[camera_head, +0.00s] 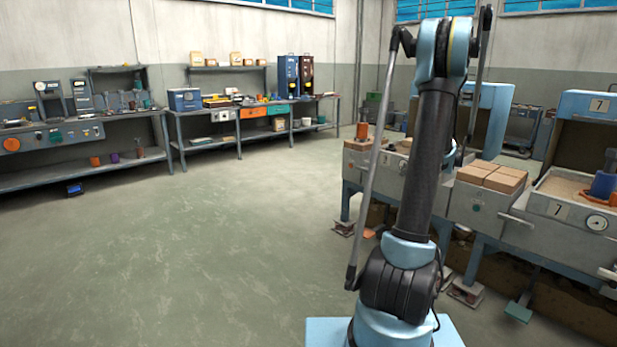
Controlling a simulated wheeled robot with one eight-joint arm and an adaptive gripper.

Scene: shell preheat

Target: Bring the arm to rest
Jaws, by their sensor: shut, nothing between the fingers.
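My arm (432,150) rises from its light blue base right of the middle, with a dark upper link, a grey rod on its left side and a light blue joint at the top. The arm stands nearly upright in front of the machine row. My gripper cannot be made out; the far part of the arm is hidden behind the upper link or outside the picture.
A row of blue-grey machines (569,210) marked 7 stands close on the right, with brown blocks (491,178) on a ledge. Cluttered workbenches (88,122) line the left and back walls. The green-grey floor (190,260) at left and centre is clear.

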